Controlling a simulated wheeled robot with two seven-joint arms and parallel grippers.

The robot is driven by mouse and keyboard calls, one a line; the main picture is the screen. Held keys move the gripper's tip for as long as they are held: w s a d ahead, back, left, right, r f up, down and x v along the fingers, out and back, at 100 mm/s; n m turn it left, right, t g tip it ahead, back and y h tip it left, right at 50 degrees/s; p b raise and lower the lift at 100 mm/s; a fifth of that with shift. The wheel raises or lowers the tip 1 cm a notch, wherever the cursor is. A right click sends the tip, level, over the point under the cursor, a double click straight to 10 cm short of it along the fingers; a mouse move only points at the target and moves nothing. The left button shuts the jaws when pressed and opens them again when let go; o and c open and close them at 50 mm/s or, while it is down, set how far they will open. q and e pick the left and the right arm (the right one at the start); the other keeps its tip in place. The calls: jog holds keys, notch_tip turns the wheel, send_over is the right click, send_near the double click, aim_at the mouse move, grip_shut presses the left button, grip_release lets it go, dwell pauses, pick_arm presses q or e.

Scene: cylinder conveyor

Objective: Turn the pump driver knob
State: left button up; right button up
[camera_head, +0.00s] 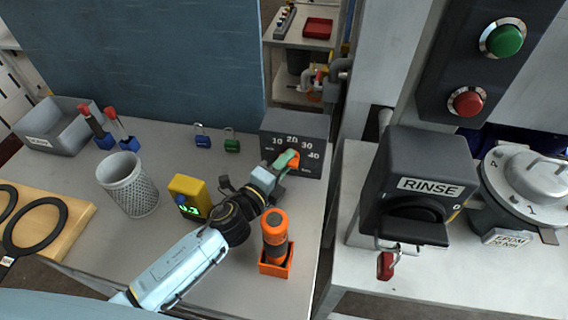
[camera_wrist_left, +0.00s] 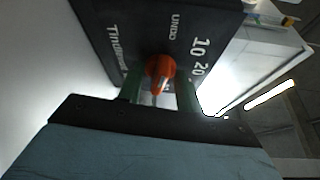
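The pump driver is a dark grey box (camera_head: 311,132) with a dial scale on its face, at the back right of the left table. Its orange knob (camera_head: 293,160) is partly hidden by my left gripper (camera_head: 287,160) in the head view. In the left wrist view the red-orange knob (camera_wrist_left: 160,68) lies between the two green fingers of the left gripper (camera_wrist_left: 159,88). The fingers stand apart on either side of it, with narrow gaps seeming to show. The box face (camera_wrist_left: 135,22) fills the upper part of that view. My right gripper is not in view.
An orange-capped bottle in an orange holder (camera_head: 275,268) stands close to my left forearm. A yellow meter (camera_head: 189,197), a mesh cup (camera_head: 128,184) and padlocks (camera_head: 232,145) are on the same table. A RINSE box (camera_head: 415,165) stands to the right, across a gap.

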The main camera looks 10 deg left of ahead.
aim_at(293, 138)
pick_arm(q)
jog(key=shift+o, duration=0.6)
jog(key=r+p, duration=0.1)
jog(key=r, duration=0.1)
jog(key=r+p, duration=0.2)
jog(key=r, duration=0.1)
jog(key=shift+w+r, duration=0.25)
jog(key=shift+r, duration=0.05)
jog(key=o, duration=0.9)
notch_tip(293, 138, up, 3)
jog(key=shift+w+r+p, duration=0.1)
jog(key=shift+p, duration=0.45)
jog(key=shift+r, duration=0.5)
jog(key=c, duration=0.7)
jog(key=shift+s+r, duration=0.3)
jog(key=shift+s, duration=0.05)
jog(key=c, duration=0.3)
jog(key=shift+f, duration=0.15)
